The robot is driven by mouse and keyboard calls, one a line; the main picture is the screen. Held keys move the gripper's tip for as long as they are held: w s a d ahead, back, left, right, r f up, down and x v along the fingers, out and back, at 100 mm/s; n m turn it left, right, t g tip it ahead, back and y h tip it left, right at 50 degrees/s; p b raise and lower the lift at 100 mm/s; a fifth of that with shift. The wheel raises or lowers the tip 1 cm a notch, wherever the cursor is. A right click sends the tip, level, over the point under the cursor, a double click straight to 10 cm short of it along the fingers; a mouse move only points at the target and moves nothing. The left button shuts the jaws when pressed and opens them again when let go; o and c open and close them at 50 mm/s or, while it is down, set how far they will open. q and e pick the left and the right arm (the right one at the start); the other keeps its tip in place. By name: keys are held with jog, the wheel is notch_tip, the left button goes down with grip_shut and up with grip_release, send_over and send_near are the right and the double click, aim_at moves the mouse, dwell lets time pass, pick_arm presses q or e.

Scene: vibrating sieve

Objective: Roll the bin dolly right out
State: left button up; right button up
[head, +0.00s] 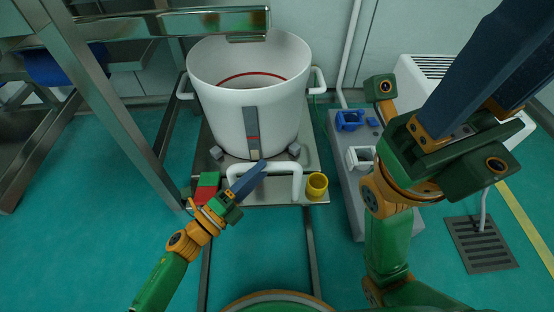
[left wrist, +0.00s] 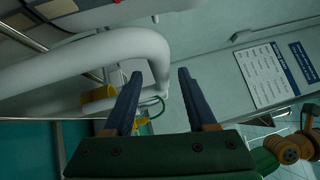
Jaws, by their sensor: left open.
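The bin (head: 250,105) is a large white open tub with a red ring inside. It stands on the dolly, a flat steel plate (head: 312,155) with a white bar handle (head: 275,168) at its near edge. My left gripper (head: 262,165) is at the left part of this handle. In the left wrist view the white handle (left wrist: 85,60) curves past the left finger and its end shows between the two spread fingers (left wrist: 160,75). Whether they touch it I cannot tell. My right gripper (head: 500,70) is raised at the upper right, close to the camera; its finger gap is unclear.
Steel rails (head: 311,250) run from the dolly toward me over clear green floor. A yellow cup (head: 317,185) and a red and green block (head: 207,187) sit at the dolly's near corners. A steel frame (head: 125,130) stands left, a grey bench (head: 347,185) right.

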pick_arm(q)
jog(key=b+x, duration=0.1)
jog(key=x, duration=0.4)
jog(key=shift+w+d+r, duration=0.1)
jog(key=shift+w+d, duration=0.15)
grip_shut()
dwell(1.1)
